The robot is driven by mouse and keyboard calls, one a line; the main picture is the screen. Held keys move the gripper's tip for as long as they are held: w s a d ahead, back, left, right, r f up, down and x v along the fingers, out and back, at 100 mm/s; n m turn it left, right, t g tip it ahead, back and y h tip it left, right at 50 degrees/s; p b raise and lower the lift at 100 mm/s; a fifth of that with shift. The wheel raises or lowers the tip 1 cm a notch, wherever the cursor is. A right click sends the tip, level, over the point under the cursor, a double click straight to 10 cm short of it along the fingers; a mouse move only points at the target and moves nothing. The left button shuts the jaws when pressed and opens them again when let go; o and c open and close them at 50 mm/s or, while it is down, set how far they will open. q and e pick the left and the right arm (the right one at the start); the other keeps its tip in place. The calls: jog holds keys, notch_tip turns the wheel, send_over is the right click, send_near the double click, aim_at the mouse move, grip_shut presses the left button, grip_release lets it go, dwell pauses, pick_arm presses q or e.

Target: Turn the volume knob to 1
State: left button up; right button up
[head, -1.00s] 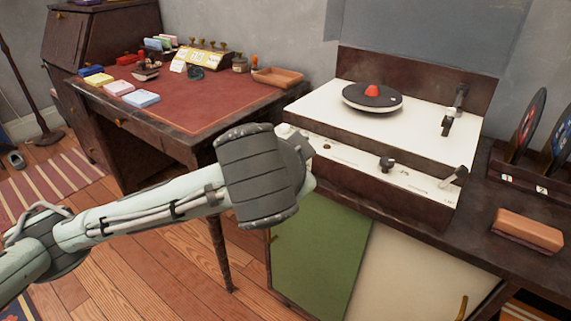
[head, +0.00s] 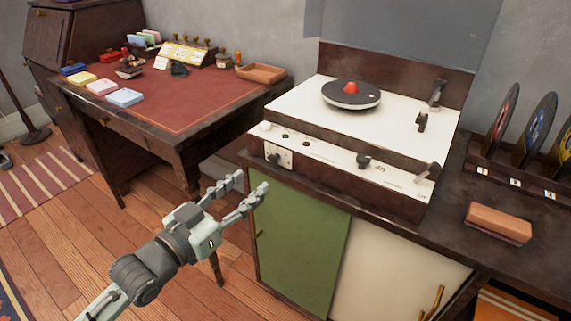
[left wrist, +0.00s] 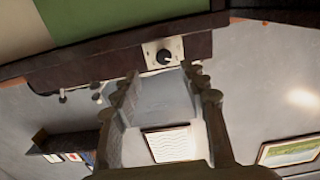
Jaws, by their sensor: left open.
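The record player (head: 318,128) stands on the cabinet, with a white top and dark wooden body. A dark round knob (head: 274,159) sits on a small white plate at the left end of its front face. I cannot read which number it points to. Another dark knob (head: 363,161) is on the white control strip. My left gripper (head: 250,184) is open and empty, its fingers pointing up toward the front-face knob, below it and apart from it. In the left wrist view the knob (left wrist: 164,56) shows just beyond and between the open fingertips (left wrist: 160,78). My right gripper is not in view.
The cabinet has a green door (head: 300,235) and a cream door (head: 385,265). A desk (head: 190,105) with stamps and coloured blocks stands at left. A brown block (head: 499,222) and a record rack (head: 515,180) are at right. The floor between desk and cabinet is open.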

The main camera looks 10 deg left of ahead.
aim_at(271, 163)
pick_arm(q)
jog(key=x, duration=0.7)
jog(key=shift+w+a+r, duration=0.1)
jog(key=shift+w+a, duration=0.1)
jog(key=shift+a, duration=0.05)
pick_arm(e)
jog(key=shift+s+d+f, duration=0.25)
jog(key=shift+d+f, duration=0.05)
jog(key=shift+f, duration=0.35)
pick_arm(q)
jog(key=shift+c, duration=0.5)
grip_shut()
jog(key=shift+p, duration=0.45)
jog(key=m+p, duration=0.1)
jog(key=m, duration=0.2)
jog(key=shift+p, duration=0.3)
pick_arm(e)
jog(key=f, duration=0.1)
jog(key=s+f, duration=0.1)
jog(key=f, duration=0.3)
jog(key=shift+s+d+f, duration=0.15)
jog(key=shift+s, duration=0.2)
